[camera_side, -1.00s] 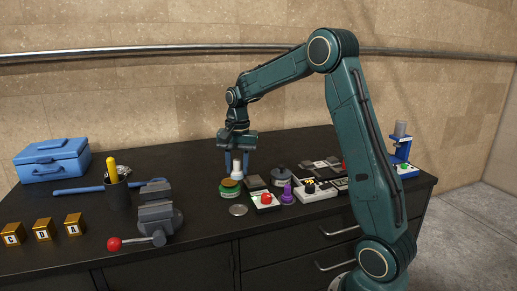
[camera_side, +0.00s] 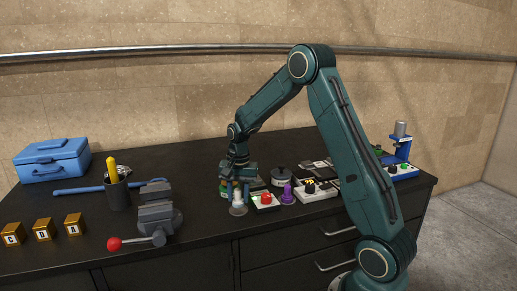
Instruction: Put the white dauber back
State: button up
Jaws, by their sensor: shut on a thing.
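My gripper (camera_side: 238,197) points down near the front middle of the black bench and is shut on the white dauber (camera_side: 238,199). The dauber is upright between the blue fingers, which hide part of it. Its lower end is at a small round metal disc (camera_side: 238,211) near the bench's front edge. I cannot tell whether it touches the disc or hovers just above it.
Right of my gripper are a tray with a red knob (camera_side: 266,199), a purple stamp (camera_side: 287,195) and a white tray (camera_side: 315,192). A grey vise (camera_side: 158,218) with a red-ended handle stands left. A dark cup (camera_side: 117,193) and blue toolbox (camera_side: 52,160) are farther left.

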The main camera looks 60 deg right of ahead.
aim_at(239, 189)
jog(key=shift+f, duration=0.95)
jog(key=shift+f, duration=0.1)
jog(key=o, duration=1)
jog(key=r, duration=1.1)
jog(key=shift+s, duration=0.2)
jog(key=shift+r, duration=0.65)
